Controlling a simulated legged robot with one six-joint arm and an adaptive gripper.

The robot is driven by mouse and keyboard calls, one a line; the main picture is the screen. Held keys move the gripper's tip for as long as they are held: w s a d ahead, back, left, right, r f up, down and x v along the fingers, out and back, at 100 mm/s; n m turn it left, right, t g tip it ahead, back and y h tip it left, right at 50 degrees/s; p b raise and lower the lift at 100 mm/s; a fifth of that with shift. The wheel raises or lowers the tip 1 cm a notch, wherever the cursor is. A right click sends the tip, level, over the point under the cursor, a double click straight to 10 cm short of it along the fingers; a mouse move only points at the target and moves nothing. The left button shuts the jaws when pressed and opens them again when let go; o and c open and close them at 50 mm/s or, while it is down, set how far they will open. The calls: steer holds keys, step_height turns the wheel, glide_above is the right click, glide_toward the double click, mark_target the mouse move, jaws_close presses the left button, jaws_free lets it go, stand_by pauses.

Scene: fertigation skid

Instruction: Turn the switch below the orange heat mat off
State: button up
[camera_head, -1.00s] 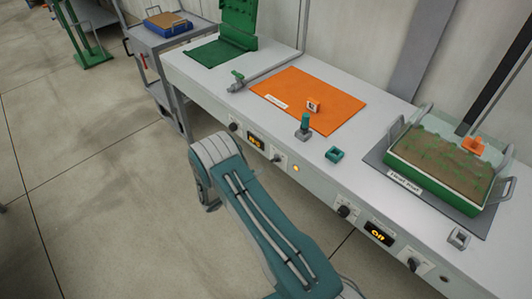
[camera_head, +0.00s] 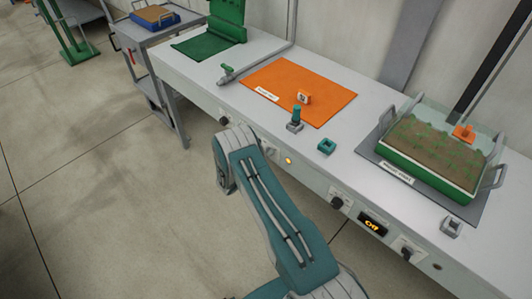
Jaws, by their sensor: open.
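The orange heat mat (camera_head: 318,83) lies flat on the bench top with a small white label on it. On the bench front below it, a dark knob (camera_head: 223,120) shows left of my arm, and a lit amber lamp (camera_head: 288,160) shows right of it. The front between them, where a display and a switch sit, is hidden behind my arm (camera_head: 262,200). My gripper is not visible; only my arm links show, reaching toward the bench front.
A grey mat (camera_head: 470,216) at right holds a green planting tray (camera_head: 422,176). Below it are another knob (camera_head: 337,202), a display (camera_head: 373,223) seeming to read OFF, and a switch (camera_head: 406,252). A trolley (camera_head: 150,45) stands at left.

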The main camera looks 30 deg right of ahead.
steer(key=c, duration=1.2)
steer(key=shift+o, duration=0.2)
steer(key=shift+n, duration=0.3)
steer(key=n, duration=0.4)
steer(key=shift+w+f, duration=0.1)
steer(key=n, duration=0.5)
steer(key=shift+f, duration=0.15)
steer(key=n, duration=0.4)
steer(key=shift+f, duration=0.15)
steer(key=shift+n, duration=2.1)
steer(key=shift+f, duration=0.1)
